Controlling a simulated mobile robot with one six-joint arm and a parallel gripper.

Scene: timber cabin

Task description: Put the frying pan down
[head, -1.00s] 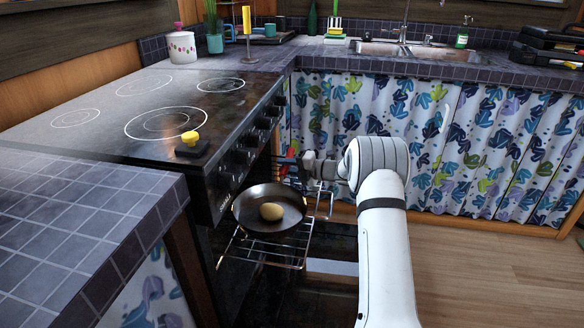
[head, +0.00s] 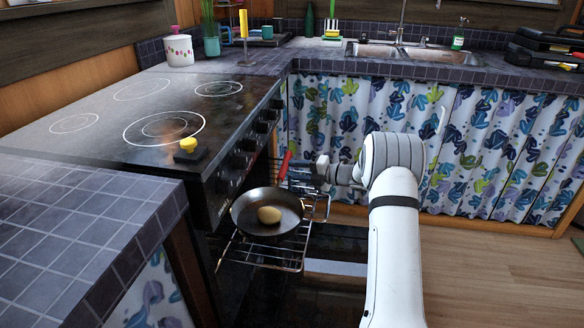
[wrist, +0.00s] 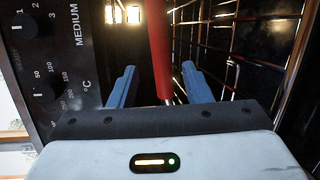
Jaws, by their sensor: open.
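The dark frying pan (head: 250,222) rests on the pulled-out oven rack (head: 268,258) below the stove front, looking about level. A roundish tan item (head: 269,215) lies in it. Its red handle (head: 285,166) points up and away at the pan's far side. My gripper (head: 296,172) is at the handle, reaching in from the right. In the wrist view my gripper (wrist: 158,82) has its two blue fingers apart, with the red handle (wrist: 158,45) between them and a gap on each side. The fingertips are small and partly unclear in the head view.
The stove (head: 130,115) with knobs on its front stands left of the rack, with a yellow-topped black item (head: 188,150) on its edge. A tiled counter (head: 85,225) is at near left. A patterned curtain (head: 480,150) hangs behind my arm. Open floor (head: 500,265) lies right.

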